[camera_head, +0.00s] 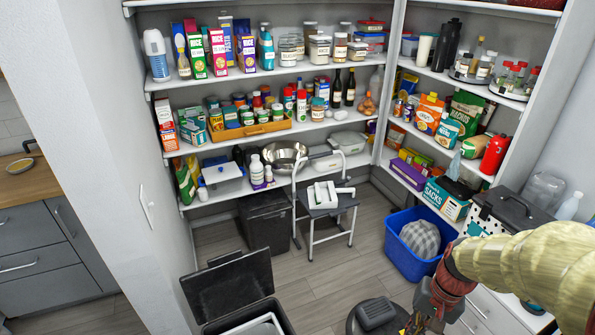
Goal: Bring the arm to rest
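My arm enters from the lower right, in a pale yellow sleeve with a dark red wrist. My gripper (415,325) points down at the bottom edge, beside a dark round surface (356,325) that bears a grey ribbed object (375,313). The fingers are small and partly cut off by the frame, so I cannot tell whether they are open or hold anything.
A blue bin (402,257) with grey cloth stands behind my gripper. White drawers (487,312) are at the right, under my arm. An open dark bin (235,290) is at the lower left. A step stool (328,220) stands before the stocked shelves (225,190). Floor between is clear.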

